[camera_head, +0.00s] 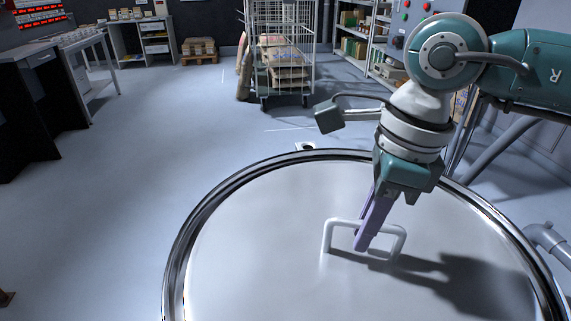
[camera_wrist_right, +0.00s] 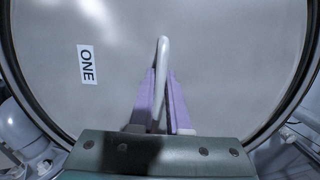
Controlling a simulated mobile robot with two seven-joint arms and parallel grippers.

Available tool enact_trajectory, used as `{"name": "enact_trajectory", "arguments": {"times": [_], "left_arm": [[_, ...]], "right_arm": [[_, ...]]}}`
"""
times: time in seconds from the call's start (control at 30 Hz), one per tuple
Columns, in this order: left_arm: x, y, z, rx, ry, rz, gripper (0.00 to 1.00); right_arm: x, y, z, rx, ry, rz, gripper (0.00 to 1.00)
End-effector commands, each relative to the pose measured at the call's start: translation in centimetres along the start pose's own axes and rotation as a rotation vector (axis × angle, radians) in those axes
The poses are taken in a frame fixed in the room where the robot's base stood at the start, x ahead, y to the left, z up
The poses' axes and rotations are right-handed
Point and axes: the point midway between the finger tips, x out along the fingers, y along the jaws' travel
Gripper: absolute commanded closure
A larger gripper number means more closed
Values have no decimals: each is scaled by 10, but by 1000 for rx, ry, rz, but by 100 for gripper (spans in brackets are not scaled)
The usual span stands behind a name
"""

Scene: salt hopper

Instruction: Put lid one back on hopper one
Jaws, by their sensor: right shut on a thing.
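Lid one (camera_head: 265,255) is a large round grey disc filling the lower middle of the head view, with a bent white handle (camera_head: 342,225) at its centre. It carries a label reading ONE (camera_wrist_right: 87,65) in the right wrist view. My right gripper (camera_head: 364,243), with purple fingers, is shut on the handle; the fingers also straddle the handle in the wrist view (camera_wrist_right: 160,112). A shiny rim runs around the disc. Hopper one's body is hidden below, and I cannot tell whether the lid rests on it. My left gripper is not in view.
A wire cage trolley (camera_head: 284,50) with sacks stands at the back. A shelf unit (camera_head: 362,40) and a control panel (camera_head: 415,15) are behind my right arm. Grey pipes (camera_head: 548,240) lie at the right. The floor at left is clear, up to a dark bench (camera_head: 40,100).

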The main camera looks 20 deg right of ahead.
Motion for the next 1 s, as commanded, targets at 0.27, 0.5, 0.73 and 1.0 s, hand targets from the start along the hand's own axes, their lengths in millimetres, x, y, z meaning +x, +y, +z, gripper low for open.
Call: {"name": "enact_trajectory", "arguments": {"times": [0.27,0.5,0.73,1.0], "left_arm": [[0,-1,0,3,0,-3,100],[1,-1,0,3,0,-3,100],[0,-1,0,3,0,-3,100],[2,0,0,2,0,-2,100]], "right_arm": [[0,-1,0,0,-2,-2,60],[0,0,0,0,0,-1,50],[-10,0,0,-1,0,-1,50],[-64,-2,0,-1,-2,-5,50]]}}
